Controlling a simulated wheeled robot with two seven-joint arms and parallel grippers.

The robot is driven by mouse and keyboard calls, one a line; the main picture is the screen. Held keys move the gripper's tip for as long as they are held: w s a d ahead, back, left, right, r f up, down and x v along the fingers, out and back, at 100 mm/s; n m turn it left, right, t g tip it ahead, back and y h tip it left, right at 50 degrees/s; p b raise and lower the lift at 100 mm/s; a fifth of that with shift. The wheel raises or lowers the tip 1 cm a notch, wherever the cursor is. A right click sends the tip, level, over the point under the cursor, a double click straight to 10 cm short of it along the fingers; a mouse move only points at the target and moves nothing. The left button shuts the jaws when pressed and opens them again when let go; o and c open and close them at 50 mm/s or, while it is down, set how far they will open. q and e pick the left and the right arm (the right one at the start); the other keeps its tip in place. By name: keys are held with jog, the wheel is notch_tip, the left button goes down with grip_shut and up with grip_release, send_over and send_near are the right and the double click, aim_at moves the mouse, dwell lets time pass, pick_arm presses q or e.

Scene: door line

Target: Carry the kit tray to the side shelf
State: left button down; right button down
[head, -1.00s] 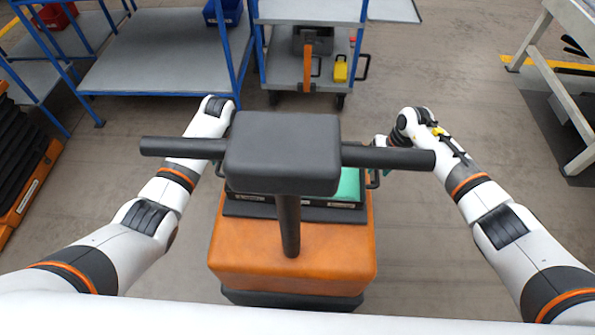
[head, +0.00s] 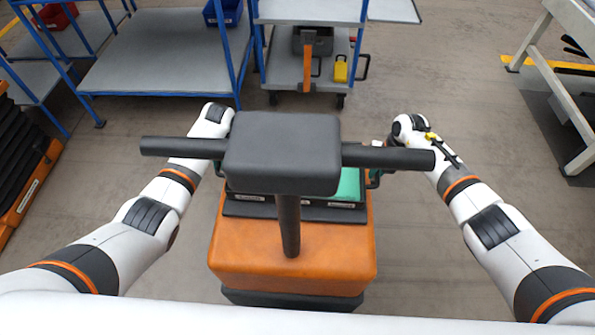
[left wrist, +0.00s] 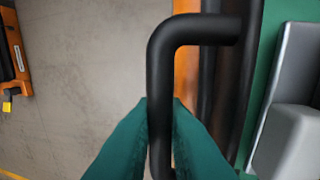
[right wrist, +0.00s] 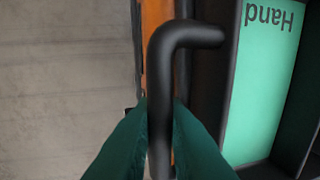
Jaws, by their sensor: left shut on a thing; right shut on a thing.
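The kit tray (head: 348,186) is dark with a light green insert. It is at the orange cart, largely hidden behind the cart's black T-shaped handle; I cannot tell if it touches the deck. In the left wrist view, my left gripper's teal fingers (left wrist: 160,112) are shut on the tray's black left handle (left wrist: 160,75). In the right wrist view, my right gripper's fingers (right wrist: 160,112) are shut on the black right handle (right wrist: 160,75), beside the green insert lettered "Hand" (right wrist: 262,85). In the head view the left fingers are hidden.
The orange cart (head: 290,250) stands directly before me, its handle (head: 282,150) between my arms. A blue-framed shelf (head: 160,55) stands at back left, a blue trolley (head: 308,12) at back centre. A grey bench (head: 572,90) is at right. Floor is free at right.

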pick_arm(q)
jog(key=shift+w+r, duration=0.1)
jog(key=shift+r, duration=0.15)
pick_arm(e)
jog(key=shift+w+r, duration=0.1)
jog(key=shift+r, duration=0.15)
